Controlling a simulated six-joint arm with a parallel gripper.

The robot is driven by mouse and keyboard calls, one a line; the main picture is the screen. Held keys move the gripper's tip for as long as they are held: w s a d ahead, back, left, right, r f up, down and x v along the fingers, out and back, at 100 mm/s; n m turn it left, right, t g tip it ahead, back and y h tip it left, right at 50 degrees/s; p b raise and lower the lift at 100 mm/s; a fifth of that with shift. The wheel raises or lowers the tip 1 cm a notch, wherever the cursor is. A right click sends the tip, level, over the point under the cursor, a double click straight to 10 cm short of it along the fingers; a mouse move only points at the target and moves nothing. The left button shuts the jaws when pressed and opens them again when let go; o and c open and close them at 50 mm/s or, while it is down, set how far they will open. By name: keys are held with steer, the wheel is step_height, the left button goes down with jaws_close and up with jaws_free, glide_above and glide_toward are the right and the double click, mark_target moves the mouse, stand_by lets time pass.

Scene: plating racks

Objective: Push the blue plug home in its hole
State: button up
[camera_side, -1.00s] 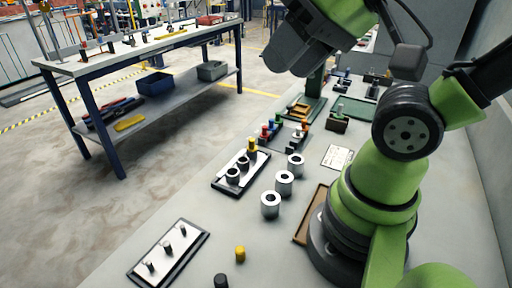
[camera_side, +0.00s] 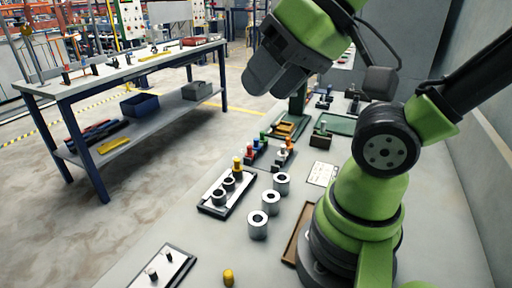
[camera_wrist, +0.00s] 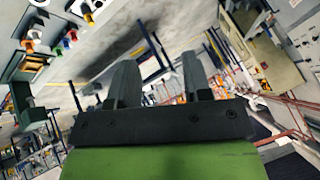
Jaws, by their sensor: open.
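A small blue plug (camera_side: 256,143) stands in a row with a red and a green one on a dark strip, beyond the near racks in the side view. It is too small there to tell how deep it sits in a hole. My gripper (camera_side: 272,86) is high above the bench, well clear of the plugs. In the wrist view my gripper (camera_wrist: 158,64) shows two separated fingers with nothing between them. A blue-topped piece (camera_wrist: 72,36) shows at the upper left of the wrist view; I cannot tell whether it is the same plug.
A yellow peg (camera_side: 228,277) and another rack (camera_side: 160,270) are at the front. A brown tray (camera_side: 298,236) lies by my base. A second table (camera_side: 120,75) stands left.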

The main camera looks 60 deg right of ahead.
steer(key=w+d+m+g+h, duration=0.1)
steer(key=w+d+m+h, duration=0.1)
steer(key=w+d, duration=0.4)
steer(key=m+g+h, duration=0.1)
steer(key=m+g, duration=0.2)
steer(key=g, duration=0.2)
glide_toward(256, 139)
steer(key=f, duration=0.4)
steer(key=shift+w+f, duration=0.15)
steer(key=shift+w, duration=0.05)
steer(key=shift+w+d+f, duration=0.1)
steer(key=shift+d+f, duration=0.05)
steer(key=shift+f, duration=0.8)
steer(key=shift+w+d+f, duration=0.1)
steer(key=shift+d+f, duration=0.05)
steer(key=shift+f, duration=0.85)
steer(key=shift+w+d+f, duration=0.1)
steer(key=shift+d+f, duration=0.1)
steer(key=shift+f, duration=0.75)
jaws_close()
